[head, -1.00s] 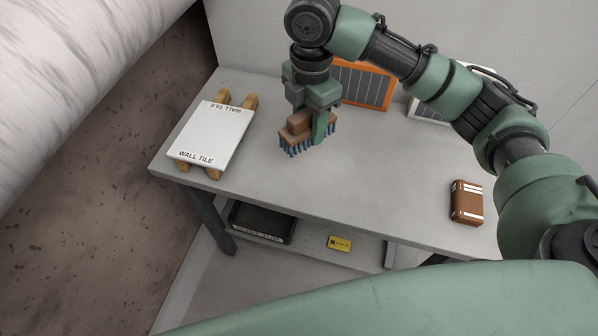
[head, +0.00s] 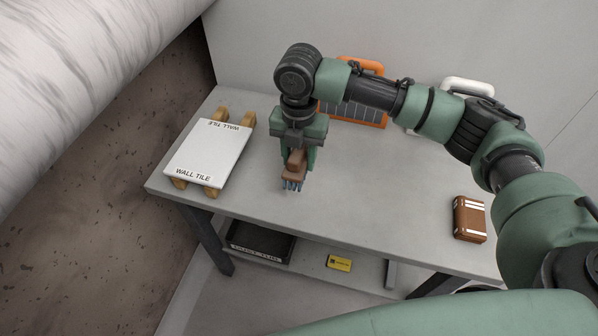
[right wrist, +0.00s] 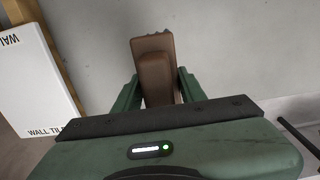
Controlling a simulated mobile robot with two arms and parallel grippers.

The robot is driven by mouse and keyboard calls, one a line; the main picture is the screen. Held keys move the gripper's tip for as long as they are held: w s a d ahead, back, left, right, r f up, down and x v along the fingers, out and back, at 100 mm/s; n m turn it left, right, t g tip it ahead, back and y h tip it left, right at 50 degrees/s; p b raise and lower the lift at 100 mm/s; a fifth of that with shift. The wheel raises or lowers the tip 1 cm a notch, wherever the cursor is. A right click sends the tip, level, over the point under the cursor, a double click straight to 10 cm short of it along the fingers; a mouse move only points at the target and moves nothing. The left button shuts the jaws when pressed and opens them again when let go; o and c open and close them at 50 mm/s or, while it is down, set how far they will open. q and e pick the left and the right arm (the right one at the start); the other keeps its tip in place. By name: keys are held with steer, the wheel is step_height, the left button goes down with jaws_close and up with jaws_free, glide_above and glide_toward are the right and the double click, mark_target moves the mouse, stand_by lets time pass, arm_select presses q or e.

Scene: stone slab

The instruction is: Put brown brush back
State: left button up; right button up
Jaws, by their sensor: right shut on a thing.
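The brown brush (head: 296,168) has a brown block body and blue bristles pointing down. My right gripper (head: 297,158) is shut on it, over the left-middle part of the table, to the right of the wall tile. In the right wrist view the brush (right wrist: 156,75) sits between the two green fingers of the gripper (right wrist: 158,90). I cannot tell whether the bristles touch the tabletop or hang just above it. My left gripper is not in view.
A white wall tile (head: 208,153) lies on wooden blocks at the table's left. A brown box with white bands (head: 469,219) stands at the right. An orange-framed panel (head: 352,112) is behind my arm. A black tray (head: 262,243) and yellow box (head: 339,263) are below. The table's middle (head: 380,185) is clear.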

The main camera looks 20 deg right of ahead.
steer(key=shift+f, duration=3.05)
steer(key=o, duration=1.3)
steer(key=shift+f, duration=0.15)
step_height(320, 180, up, 12)
steer(key=shift+r+b, duration=0.15)
steer(key=shift+b, duration=0.2)
